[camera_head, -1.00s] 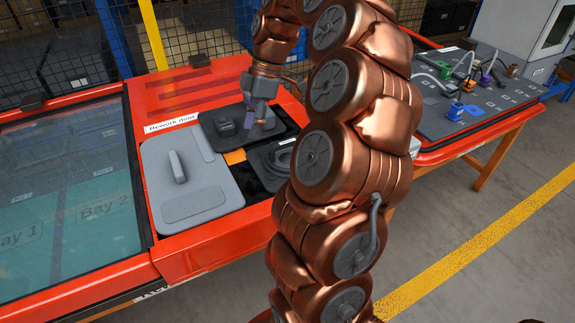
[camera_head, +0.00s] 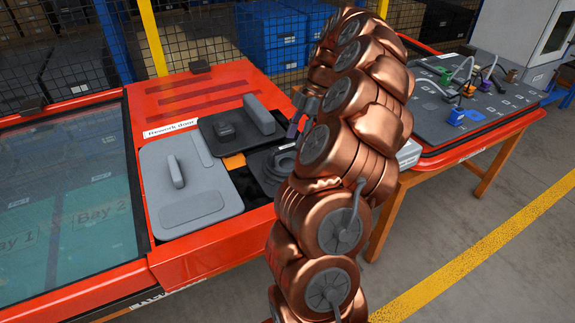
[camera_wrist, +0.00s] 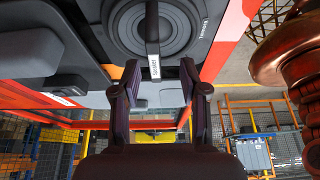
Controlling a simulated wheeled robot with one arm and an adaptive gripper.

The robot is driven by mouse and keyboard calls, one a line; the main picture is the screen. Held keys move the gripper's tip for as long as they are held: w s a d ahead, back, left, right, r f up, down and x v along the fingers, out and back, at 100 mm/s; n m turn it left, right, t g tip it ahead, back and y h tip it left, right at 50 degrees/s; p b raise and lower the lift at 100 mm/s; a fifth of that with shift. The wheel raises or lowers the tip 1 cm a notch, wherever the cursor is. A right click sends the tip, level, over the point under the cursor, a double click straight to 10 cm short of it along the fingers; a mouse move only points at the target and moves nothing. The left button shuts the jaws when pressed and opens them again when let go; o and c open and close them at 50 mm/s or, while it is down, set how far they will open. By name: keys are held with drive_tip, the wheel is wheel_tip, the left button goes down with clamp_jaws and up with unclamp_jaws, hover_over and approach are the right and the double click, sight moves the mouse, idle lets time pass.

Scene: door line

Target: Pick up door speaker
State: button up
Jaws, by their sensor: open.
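The door speaker (camera_head: 270,166) looks like a dark round ringed part on a dark plate. In the head view it lies in the red-framed station, partly hidden by my arm. In the wrist view its rings (camera_wrist: 124,30) fill the top middle, with a raised grip bar (camera_wrist: 153,40) across them. My gripper (camera_wrist: 158,72) is open, with one finger on each side of the bar's lower end in the picture. I cannot tell if either finger touches it. In the head view my gripper (camera_head: 296,120) is mostly hidden behind my arm, with a purplish finger showing.
A grey door panel (camera_head: 210,205) with a handle lies left of the speaker. A dark panel (camera_head: 213,135) with a knob and a grey upright block (camera_head: 259,115) lie behind it. A fixture table (camera_head: 440,120) stands right. Open floor (camera_head: 500,270) lies front right.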

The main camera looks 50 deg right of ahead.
sight(289, 146)
drive_tip(key=shift+w+a+f+p, duration=0.3)
drive_tip(key=shift+a+f, duration=0.05)
drive_tip(key=shift+f, duration=0.2)
drive_tip(key=shift+w+p+x, duration=0.2)
drive_tip(key=shift+p+x, duration=0.2)
drive_tip(key=shift+x, duration=1.5)
drive_tip(key=shift+r, duration=0.1)
clamp_jaws()
